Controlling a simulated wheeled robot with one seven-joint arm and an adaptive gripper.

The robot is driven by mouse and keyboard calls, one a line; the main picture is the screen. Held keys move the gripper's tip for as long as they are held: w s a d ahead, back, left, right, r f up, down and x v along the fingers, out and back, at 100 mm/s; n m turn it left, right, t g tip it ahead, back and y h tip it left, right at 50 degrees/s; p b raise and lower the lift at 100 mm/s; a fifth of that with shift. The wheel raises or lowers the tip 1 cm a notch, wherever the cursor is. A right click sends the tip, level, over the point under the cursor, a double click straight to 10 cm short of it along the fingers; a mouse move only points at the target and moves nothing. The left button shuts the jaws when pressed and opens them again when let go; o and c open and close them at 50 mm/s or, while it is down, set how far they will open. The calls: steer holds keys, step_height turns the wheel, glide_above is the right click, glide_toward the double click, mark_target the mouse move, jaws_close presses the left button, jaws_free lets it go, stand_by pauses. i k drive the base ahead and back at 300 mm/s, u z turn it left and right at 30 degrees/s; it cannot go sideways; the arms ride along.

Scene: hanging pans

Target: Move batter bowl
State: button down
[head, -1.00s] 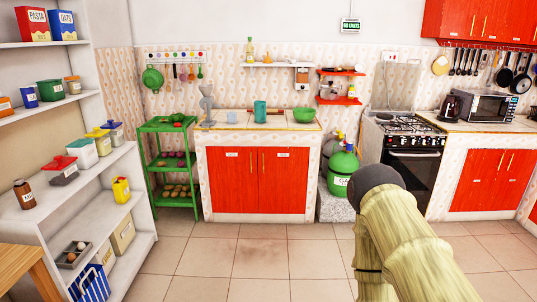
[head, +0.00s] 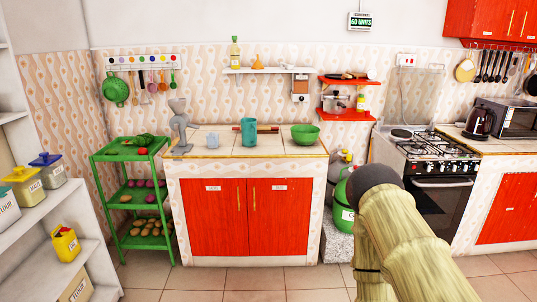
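A green bowl (head: 305,134), likely the batter bowl, sits upright on the right part of the tiled counter (head: 218,148), above the red cabinet doors. A teal jug or cup (head: 249,131) stands left of it, with a red and wooden rod-like item (head: 267,129) beside or behind it. My arm, pale and ridged with a dark rounded joint, shows at the lower right. My gripper is not in the frame. No part of my arm touches the bowl.
A green rack (head: 134,200) with vegetables stands left of the counter. A green gas cylinder (head: 346,200) and the stove (head: 436,185) are to the right. White shelves (head: 78,248) stand at the left edge. Tiled floor (head: 235,279) lies clear before the counter.

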mark_target(304, 135)
steer(key=z, duration=0.05)
steer(key=i, duration=1.65)
steer(key=z, duration=0.05)
